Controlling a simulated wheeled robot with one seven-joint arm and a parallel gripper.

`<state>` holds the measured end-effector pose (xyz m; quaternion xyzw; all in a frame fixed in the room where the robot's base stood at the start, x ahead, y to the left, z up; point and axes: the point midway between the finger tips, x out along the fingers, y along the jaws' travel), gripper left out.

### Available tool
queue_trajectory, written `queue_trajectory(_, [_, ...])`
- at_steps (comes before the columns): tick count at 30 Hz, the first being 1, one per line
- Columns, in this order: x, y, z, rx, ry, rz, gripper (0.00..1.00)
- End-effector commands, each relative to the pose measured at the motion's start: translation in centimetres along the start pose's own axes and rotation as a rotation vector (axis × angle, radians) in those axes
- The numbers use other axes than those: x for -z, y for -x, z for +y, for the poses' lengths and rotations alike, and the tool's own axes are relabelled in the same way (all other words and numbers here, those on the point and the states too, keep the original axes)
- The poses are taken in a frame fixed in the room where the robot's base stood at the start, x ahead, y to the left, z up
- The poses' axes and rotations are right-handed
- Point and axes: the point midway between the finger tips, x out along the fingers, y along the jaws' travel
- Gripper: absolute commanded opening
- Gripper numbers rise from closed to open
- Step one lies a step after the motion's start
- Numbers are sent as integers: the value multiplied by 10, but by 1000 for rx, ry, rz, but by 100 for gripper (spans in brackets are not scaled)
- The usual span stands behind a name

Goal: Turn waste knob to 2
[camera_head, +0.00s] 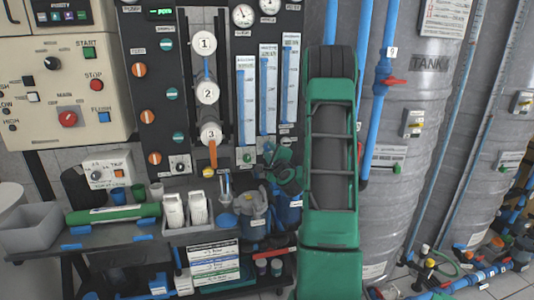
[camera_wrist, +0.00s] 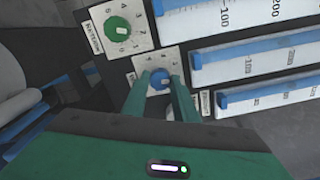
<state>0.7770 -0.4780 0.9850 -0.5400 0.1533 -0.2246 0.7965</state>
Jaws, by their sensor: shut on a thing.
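In the wrist view, a blue knob (camera_wrist: 159,79) sits on a white dial plate with small numbers around it. The label beside it is too small to read. My gripper (camera_wrist: 159,90) has one green finger on each side of the knob and is shut on it. The knob's pointer setting cannot be read clearly. In the head view, my gripper (camera_head: 278,164) reaches the lower right of the black panel, and its fingers and wrist hide the blue knob.
A green knob (camera_wrist: 117,28) on its own numbered plate is close by, up and left in the wrist view. Blue-and-white flow gauges (camera_head: 266,90) rise just above. A grey tank (camera_head: 410,130) with blue pipes stands right of my arm. A cluttered cart (camera_head: 105,232) is below left.

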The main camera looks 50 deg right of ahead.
Motion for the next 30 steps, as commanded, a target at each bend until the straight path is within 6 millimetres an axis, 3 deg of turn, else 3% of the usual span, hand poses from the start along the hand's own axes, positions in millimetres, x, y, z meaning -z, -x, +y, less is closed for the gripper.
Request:
queue_trajectory(1, [-7, -1, 2, -5, -35, -12, 4])
queue_trajectory(12, [-6, -1, 2, -5, -190, -11, 4])
queue_trajectory(29, [-6, -1, 2, -5, -215, -11, 4])
queue_trajectory(30, [-6, -1, 2, -5, -215, -11, 36])
